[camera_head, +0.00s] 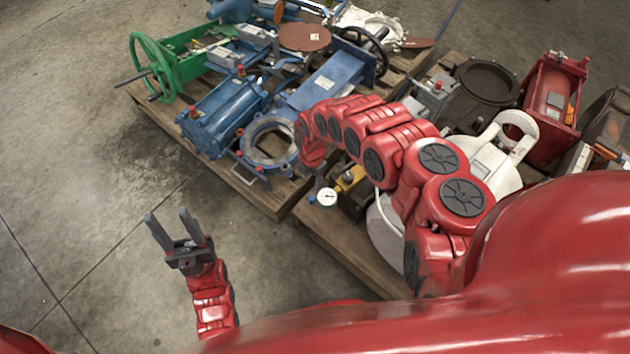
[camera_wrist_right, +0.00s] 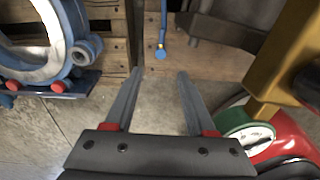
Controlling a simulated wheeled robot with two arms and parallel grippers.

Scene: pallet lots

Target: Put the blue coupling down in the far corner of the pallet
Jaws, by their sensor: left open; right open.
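A small blue coupling (camera_wrist_right: 160,54) with a brass-coloured collar shows in the right wrist view, at the end of a thin blue line. It lies just beyond the fingertips of my right gripper (camera_wrist_right: 160,74), which is open with nothing between its fingers. I cannot tell whether the coupling rests on anything. My left gripper (camera_head: 170,216) is open and empty above the concrete floor.
A blue ring-shaped valve (camera_head: 268,143) stands at the pallet's near edge; it is left of the right gripper in the wrist view. A gauge (camera_head: 327,197) and yellow part (camera_head: 350,178) sit close by. A green handwheel frame (camera_head: 165,62) overhangs the left side. Left floor is clear.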

